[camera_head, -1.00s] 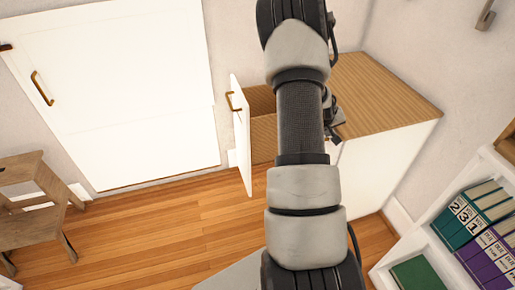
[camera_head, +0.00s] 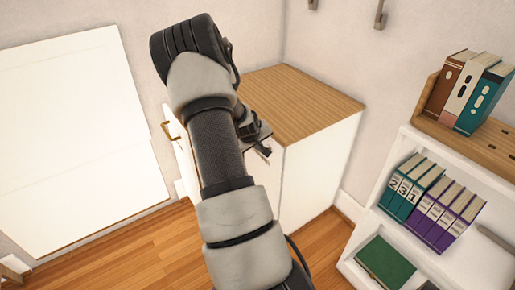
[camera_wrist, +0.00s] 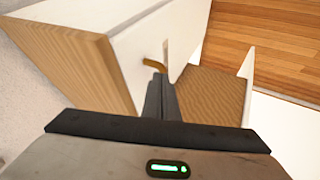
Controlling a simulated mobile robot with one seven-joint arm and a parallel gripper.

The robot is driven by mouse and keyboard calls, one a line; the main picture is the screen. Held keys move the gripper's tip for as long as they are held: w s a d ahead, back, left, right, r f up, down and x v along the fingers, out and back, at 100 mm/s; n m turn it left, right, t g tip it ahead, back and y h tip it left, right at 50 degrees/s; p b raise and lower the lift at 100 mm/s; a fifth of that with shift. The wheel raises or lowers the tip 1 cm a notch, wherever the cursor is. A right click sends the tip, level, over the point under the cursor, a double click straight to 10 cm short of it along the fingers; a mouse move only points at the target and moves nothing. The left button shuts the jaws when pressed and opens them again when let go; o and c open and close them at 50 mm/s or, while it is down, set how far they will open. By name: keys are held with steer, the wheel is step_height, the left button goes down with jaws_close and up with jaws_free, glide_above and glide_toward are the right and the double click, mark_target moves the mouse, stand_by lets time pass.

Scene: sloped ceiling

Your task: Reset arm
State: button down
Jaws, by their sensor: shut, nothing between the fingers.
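My arm stretches forward across the head view in front of a white cabinet with a wooden top (camera_head: 305,100). My gripper (camera_head: 264,150) is mostly hidden behind the wrist there, close to the cabinet's front edge. In the wrist view my gripper (camera_wrist: 160,88) is shut and empty, its dark fingers close together. A brass handle (camera_wrist: 154,64) on a white panel is just beyond the fingertips; I cannot tell whether they touch. The cabinet's wooden interior (camera_wrist: 212,93) shows to the right. A cabinet door with a brass handle (camera_head: 168,129) stands open, partly hidden by my arm.
A white shelf (camera_head: 355,270) with binders (camera_head: 433,208) and a green book (camera_head: 386,262) stands at the right. Brown, white and teal books (camera_head: 480,95) are on its wooden top. A large white panel (camera_head: 80,140) is at the left wall. Wooden floor (camera_head: 140,255) is clear at lower left.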

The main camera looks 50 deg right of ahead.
steer(key=p+v, duration=0.2)
steer(key=v, duration=0.7)
steer(key=shift+a+r, duration=0.15)
steer(key=shift+r, duration=0.2)
steer(key=shift+s, duration=0.1)
steer(key=w+a+r+n+t+y, duration=0.1)
steer(key=a+r+y, duration=0.1)
steer(key=a+r, duration=0.8)
steer(key=a+r+t+y, duration=0.1)
steer(key=a+r+y, duration=0.35)
steer(key=a, duration=0.95)
steer(key=s+a+r+n, duration=0.2)
steer(key=s+a+r, duration=0.3)
steer(key=s+a, duration=0.3)
steer(key=s+a+r+n, duration=0.1)
steer(key=s+a+r, duration=0.4)
steer(key=s+a, duration=0.35)
step_height(320, 180, up, 22)
steer(key=p, duration=2.1)
steer(key=shift+w, duration=0.3)
